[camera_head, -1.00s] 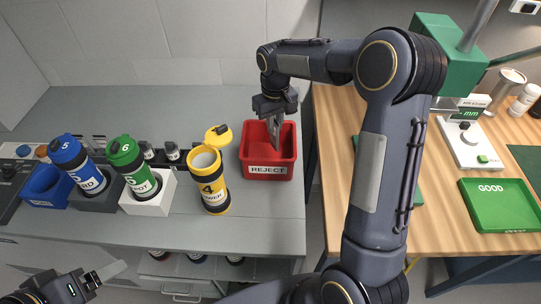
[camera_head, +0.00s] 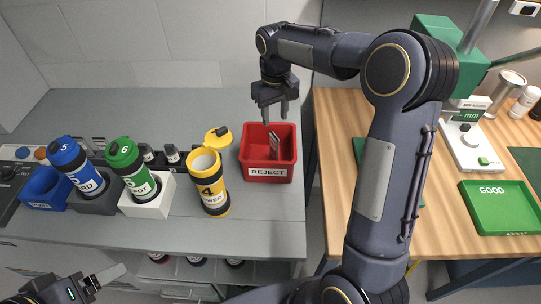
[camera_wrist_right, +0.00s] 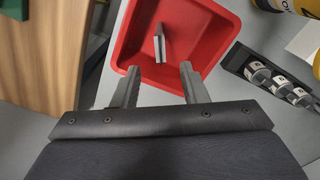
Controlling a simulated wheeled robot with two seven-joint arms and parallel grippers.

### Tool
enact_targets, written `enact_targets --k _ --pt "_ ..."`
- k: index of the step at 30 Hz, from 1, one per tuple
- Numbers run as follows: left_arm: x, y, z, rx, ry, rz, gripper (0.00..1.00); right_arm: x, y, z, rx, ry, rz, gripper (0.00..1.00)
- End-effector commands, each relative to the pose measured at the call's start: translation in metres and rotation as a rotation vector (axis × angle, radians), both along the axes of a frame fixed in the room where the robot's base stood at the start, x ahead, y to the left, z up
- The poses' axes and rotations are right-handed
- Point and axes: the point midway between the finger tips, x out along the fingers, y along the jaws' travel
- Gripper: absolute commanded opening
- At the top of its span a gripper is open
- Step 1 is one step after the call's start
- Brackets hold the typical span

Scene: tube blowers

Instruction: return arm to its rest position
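My right gripper (camera_head: 275,112) is open and empty above the red REJECT bin (camera_head: 268,172). Its two fingers also show apart in the right wrist view (camera_wrist_right: 160,85), with the bin (camera_wrist_right: 205,60) beyond them. A thin grey piece (camera_head: 275,146) stands in the bin, leaning at its wall; it also shows in the right wrist view (camera_wrist_right: 160,45). My left gripper (camera_head: 88,284) is at the lower left of the head view, away from the bins; its finger gap is too unclear to judge.
A yellow tube (camera_head: 211,184) with its lid open stands left of the bin. A green tube (camera_head: 134,172) and a blue tube (camera_head: 82,170) stand in holders farther left. On the wooden table at right are a green GOOD tray (camera_head: 500,222) and a gauge (camera_head: 470,145).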

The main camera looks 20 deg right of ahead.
Motion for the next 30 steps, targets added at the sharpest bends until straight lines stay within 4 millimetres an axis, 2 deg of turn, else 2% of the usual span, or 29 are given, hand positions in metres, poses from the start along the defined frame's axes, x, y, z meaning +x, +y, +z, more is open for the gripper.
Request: enact_targets --k 3,7,23,26,29,30 --pt "0.000 0.000 -0.002 0.000 0.000 0.000 0.83 0.001 0.000 0.018 0.000 -0.003 0.001 0.39" --pt "0.000 0.000 -0.003 0.000 0.000 0.000 0.83 0.000 0.000 0.030 0.000 -0.001 0.001 0.39" --pt "0.000 0.000 -0.003 0.000 0.000 0.000 0.83 -0.003 0.000 0.035 0.003 -0.003 0.000 0.39" --pt "0.000 0.000 -0.003 0.000 0.000 0.000 0.83 -0.016 -0.003 0.043 0.025 -0.022 -0.008 0.39" --pt "0.000 0.000 -0.003 0.000 0.000 0.000 0.83 -0.044 -0.006 0.057 0.065 -0.065 -0.024 0.39" --pt "0.000 0.000 -0.003 0.000 0.000 0.000 0.83 -0.059 -0.007 0.062 0.086 -0.086 -0.032 0.39"
